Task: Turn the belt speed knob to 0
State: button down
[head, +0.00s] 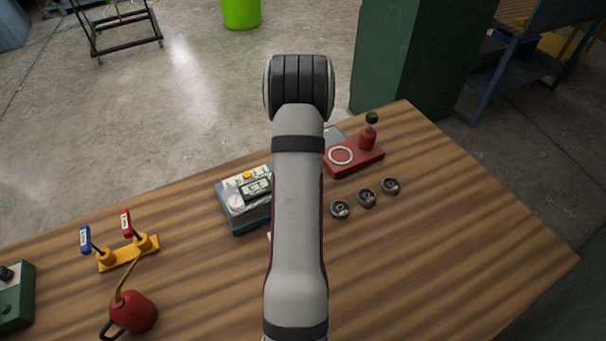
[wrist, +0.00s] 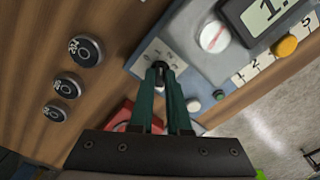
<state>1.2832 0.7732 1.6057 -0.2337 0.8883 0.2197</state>
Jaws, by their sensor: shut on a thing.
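A blue-grey control box (head: 239,217) stands on the wooden table, partly hidden by my arm in the head view. In the wrist view its panel (wrist: 182,50) shows a white round dial (wrist: 214,37), a display (wrist: 268,14) partly cut off and an orange button (wrist: 286,45). My gripper (wrist: 164,72) has its green fingertips shut on a small dark knob (wrist: 160,66) at the panel's lower left part. The fingers hide most of this knob. My gripper is hidden behind my arm in the head view.
Several round dark pieces (head: 366,198) lie right of the box. A red base with a post (head: 367,143) is behind them. A yellow stand with blue and red levers (head: 128,254) and a red oil can (head: 133,312) are left. The table's right front is clear.

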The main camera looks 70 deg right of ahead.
jog(key=n, duration=0.5)
jog(key=shift+n, duration=0.3)
jog(key=n, duration=0.5)
jog(key=shift+n, duration=0.3)
jog(key=c, duration=0.9)
grip_release()
notch_tip(320, 180, up, 16)
jog(key=shift+f, duration=0.1)
